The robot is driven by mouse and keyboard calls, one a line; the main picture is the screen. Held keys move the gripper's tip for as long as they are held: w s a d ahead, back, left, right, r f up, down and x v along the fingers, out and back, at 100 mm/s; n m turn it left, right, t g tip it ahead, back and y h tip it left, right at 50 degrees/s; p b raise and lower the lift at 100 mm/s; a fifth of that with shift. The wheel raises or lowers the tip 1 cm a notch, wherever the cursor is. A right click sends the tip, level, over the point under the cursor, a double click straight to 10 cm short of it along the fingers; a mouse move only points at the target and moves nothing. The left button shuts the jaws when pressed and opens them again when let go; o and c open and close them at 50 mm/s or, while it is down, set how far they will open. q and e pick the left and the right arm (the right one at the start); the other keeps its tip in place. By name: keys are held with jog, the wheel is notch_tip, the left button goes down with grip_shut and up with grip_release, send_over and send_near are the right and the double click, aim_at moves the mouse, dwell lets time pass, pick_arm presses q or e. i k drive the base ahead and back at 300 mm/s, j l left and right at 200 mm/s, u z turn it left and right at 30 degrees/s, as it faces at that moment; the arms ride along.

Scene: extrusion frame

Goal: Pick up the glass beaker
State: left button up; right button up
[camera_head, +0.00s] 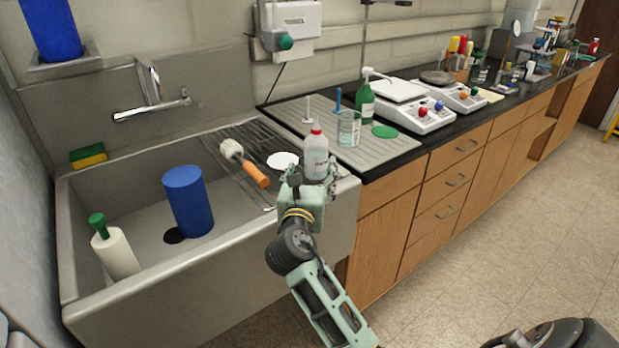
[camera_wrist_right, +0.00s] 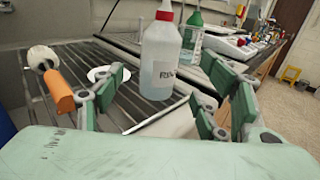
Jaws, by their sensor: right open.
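The glass beaker (camera_head: 349,128), clear with some pale liquid, stands upright on the ribbed draining board right of the sink. My right gripper (camera_head: 312,180) is open at the sink's right front edge, nearer to me than the beaker and apart from it. A white squeeze bottle with a red cap (camera_head: 316,155) stands at the gripper; in the right wrist view the bottle (camera_wrist_right: 160,62) appears between the open fingers (camera_wrist_right: 165,98), with no clear grip on it. My left gripper is not in view.
A green bottle (camera_head: 365,103) and a green disc (camera_head: 385,132) are beside the beaker. An orange-handled brush (camera_head: 245,163) and a white disc (camera_head: 283,161) lie left of the gripper. The sink holds a blue cylinder (camera_head: 188,202). Balances (camera_head: 407,112) stand further right.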

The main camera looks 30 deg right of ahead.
aim_at(349, 122)
jog(key=z, duration=1.25)
